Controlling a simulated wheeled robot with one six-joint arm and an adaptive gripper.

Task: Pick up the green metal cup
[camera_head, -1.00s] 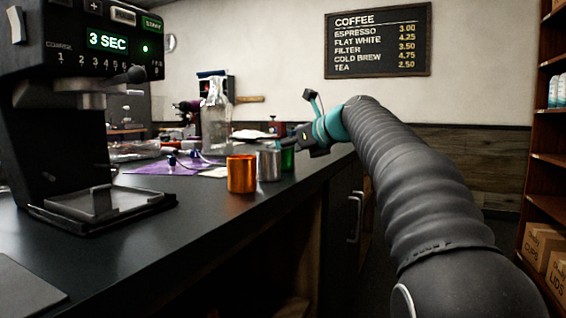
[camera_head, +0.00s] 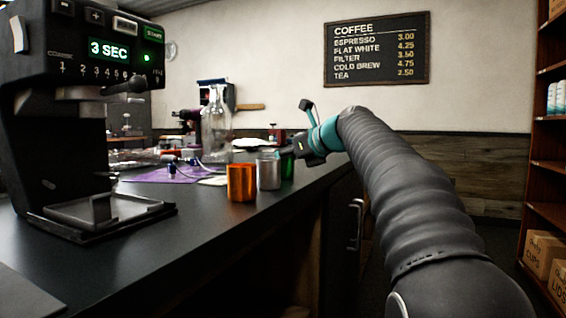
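The green metal cup (camera_head: 287,165) stands on the dark counter near its right edge, last in a row of cups. Its left part is hidden behind the silver cup (camera_head: 269,172), and an orange cup (camera_head: 241,182) stands nearest in front. My gripper (camera_head: 300,148) is at the upper right of the green cup, at about the height of its rim. It points left and overlaps the cup's edge in the picture. I cannot tell whether it touches the cup. Its fingers are dark and too small to tell whether they are open or shut.
A black coffee grinder (camera_head: 75,120) stands at the left of the counter (camera_head: 190,235). Behind the cups are a glass bottle (camera_head: 215,135) and a purple cloth (camera_head: 165,176) with small parts. Shelves (camera_head: 545,170) with boxes stand at the right.

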